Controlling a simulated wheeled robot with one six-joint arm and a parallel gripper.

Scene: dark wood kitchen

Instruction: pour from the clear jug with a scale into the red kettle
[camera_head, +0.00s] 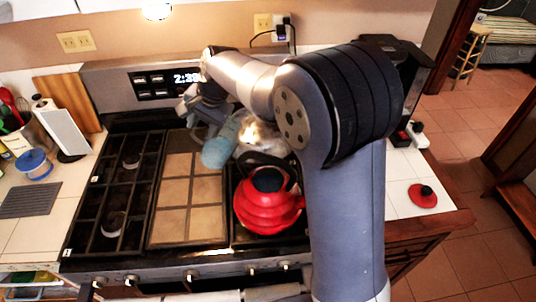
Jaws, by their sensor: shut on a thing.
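The red kettle (268,211) stands on the right-hand burners of the stove, with its round top opening uncovered and dark inside. A red lid with a black knob (421,198) lies on the white counter to the right. My gripper (203,117) is behind and to the left of the kettle, above the stove, shut on the clear jug (221,146). The jug looks tilted and bluish, with a bright glint near it. My arm hides part of it, and its scale cannot be made out. I cannot tell whether liquid is flowing.
The stove's grates and tiled middle plate (188,195) are clear to the left of the kettle. Stove knobs line the front edge.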

